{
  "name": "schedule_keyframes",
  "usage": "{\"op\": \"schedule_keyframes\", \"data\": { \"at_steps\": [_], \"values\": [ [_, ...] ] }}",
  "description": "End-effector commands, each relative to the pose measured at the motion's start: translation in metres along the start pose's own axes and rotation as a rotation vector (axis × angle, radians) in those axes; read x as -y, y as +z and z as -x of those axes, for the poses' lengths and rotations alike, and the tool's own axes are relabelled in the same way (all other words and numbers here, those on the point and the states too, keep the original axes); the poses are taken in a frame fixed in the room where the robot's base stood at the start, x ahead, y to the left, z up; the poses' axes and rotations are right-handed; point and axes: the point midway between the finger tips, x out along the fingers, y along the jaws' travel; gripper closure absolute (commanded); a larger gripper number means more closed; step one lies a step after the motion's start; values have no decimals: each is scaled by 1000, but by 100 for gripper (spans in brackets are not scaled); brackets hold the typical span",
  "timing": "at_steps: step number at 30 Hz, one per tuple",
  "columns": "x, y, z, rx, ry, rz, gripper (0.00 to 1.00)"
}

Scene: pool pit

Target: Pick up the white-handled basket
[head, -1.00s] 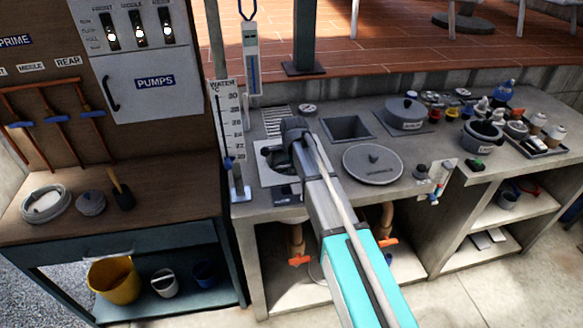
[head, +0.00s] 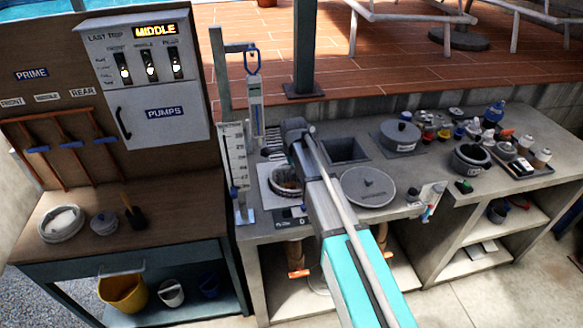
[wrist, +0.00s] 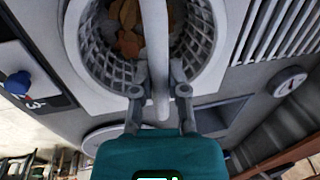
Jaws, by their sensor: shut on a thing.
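The white-handled basket (wrist: 82,50) is a grey-white latticed bowl with brown leaves inside, at the top of the wrist view. Its pale handle (wrist: 155,55) rises toward the camera between my fingers. My gripper (wrist: 159,92) is shut on this handle. In the head view the basket (head: 286,189) shows partly beside my arm, within a white square surround (head: 265,172) on the grey counter. My arm hides part of it and the fingers there. I cannot tell whether the basket is clear of its seat.
A round grey lid (head: 368,187) and a square opening (head: 345,150) lie right of my arm. A lidded pot (head: 400,136), a dark pot (head: 470,159) and several bottles stand farther right. A water gauge (head: 236,165) and a post (head: 305,45) stand close by.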

Motion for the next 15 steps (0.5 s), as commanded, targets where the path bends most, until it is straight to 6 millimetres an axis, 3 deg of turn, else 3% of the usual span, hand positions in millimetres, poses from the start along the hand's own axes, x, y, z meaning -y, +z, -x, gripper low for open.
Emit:
{"op": "schedule_keyframes", "data": {
  "at_steps": [3,15],
  "values": [
    [4,0,20,0,0,0,100],
    [11,0,55,0,0,0,100]
  ]
}}
